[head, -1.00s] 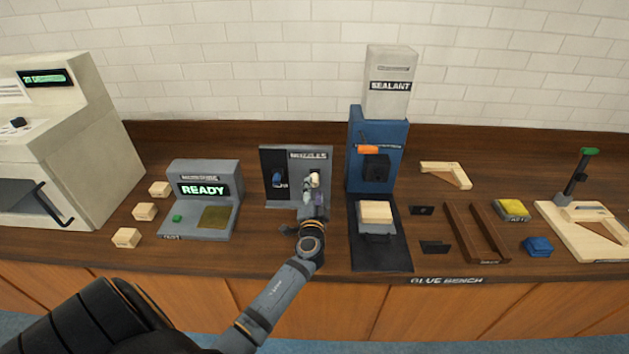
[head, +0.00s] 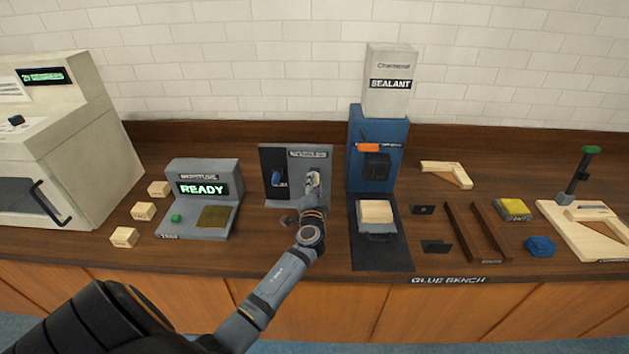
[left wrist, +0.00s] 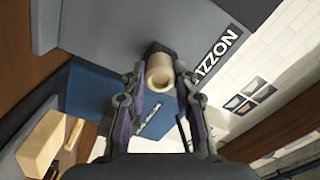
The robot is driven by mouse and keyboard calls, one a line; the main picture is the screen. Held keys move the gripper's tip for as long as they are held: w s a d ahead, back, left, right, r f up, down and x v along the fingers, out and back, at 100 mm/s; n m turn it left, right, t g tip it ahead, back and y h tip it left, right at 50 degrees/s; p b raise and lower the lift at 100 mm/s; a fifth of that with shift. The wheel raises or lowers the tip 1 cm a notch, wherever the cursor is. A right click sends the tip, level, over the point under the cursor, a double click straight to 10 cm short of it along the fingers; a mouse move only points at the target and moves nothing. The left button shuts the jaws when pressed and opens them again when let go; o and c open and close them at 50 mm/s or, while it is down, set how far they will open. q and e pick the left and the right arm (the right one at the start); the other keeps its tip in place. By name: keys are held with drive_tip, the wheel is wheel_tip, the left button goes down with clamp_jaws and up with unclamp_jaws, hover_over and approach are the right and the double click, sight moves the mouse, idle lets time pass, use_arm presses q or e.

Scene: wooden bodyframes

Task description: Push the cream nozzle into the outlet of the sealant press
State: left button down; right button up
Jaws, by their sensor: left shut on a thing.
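The cream nozzle (left wrist: 160,72) sits between the fingers of my left gripper (left wrist: 160,95) in the left wrist view. In the head view my left gripper (head: 312,186) is at the right part of the grey nozzle rack (head: 297,200), shut on the nozzle, whose cream end (head: 313,177) just shows. The nozzle's far end meets a dark holder on the rack. Whether it is still seated there I cannot tell. The sealant press (head: 362,130) is blue, with a dark outlet block (head: 377,166) on its front, right of the rack. My right gripper is not in view.
A wooden block (head: 376,211) rests on the press's dark base (head: 382,255). A grey station reading READY (head: 203,189) stands to the left. Brown rails (head: 478,233) lie to the right.

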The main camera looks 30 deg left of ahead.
use_arm(q)
drive_tip(key=shift+s+d, duration=0.25)
drive_tip(key=shift+s, duration=0.15)
idle(0.3)
drive_tip(key=shift+s+d, duration=0.15)
drive_tip(key=shift+s, duration=0.05)
drive_tip(key=shift+v, duration=1.1)
